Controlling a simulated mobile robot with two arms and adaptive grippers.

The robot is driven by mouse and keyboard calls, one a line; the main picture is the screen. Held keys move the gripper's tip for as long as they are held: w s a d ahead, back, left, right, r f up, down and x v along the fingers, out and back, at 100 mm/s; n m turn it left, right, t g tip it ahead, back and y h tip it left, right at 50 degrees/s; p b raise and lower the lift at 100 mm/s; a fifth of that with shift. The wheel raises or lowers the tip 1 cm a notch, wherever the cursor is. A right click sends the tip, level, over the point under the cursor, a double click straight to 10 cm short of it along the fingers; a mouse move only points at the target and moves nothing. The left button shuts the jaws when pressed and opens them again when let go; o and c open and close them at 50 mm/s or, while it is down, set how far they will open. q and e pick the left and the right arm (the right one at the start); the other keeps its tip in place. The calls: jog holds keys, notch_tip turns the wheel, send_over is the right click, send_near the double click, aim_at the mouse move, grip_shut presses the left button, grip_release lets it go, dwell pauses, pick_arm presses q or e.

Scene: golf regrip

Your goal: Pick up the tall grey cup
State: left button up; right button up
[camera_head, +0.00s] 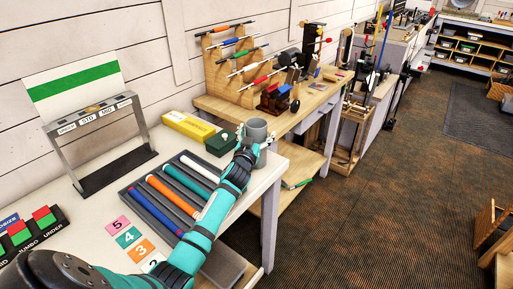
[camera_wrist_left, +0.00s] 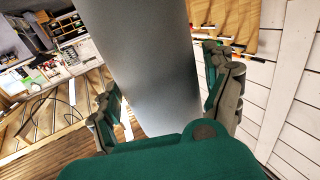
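The tall grey cup (camera_head: 256,130) stands near the far right corner of the white table. In the left wrist view the cup (camera_wrist_left: 155,60) fills the space between the fingers as a large plain grey cylinder. In the left wrist view, one finger of the left gripper (camera_wrist_left: 160,95) is on each side of the cup. Narrow gaps seem to show between the pads and the cup, so the gripper looks open around it. My right gripper is not in view.
A green box (camera_head: 220,143) and a yellow box (camera_head: 188,126) stand just left of the cup. A tray of coloured grips (camera_head: 150,214) lies beside my left forearm. A wooden bench (camera_head: 221,104) with club racks adjoins behind.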

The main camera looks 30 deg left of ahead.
pick_arm(q)
jog(key=c, duration=1.4)
jog(key=shift+o, duration=0.2)
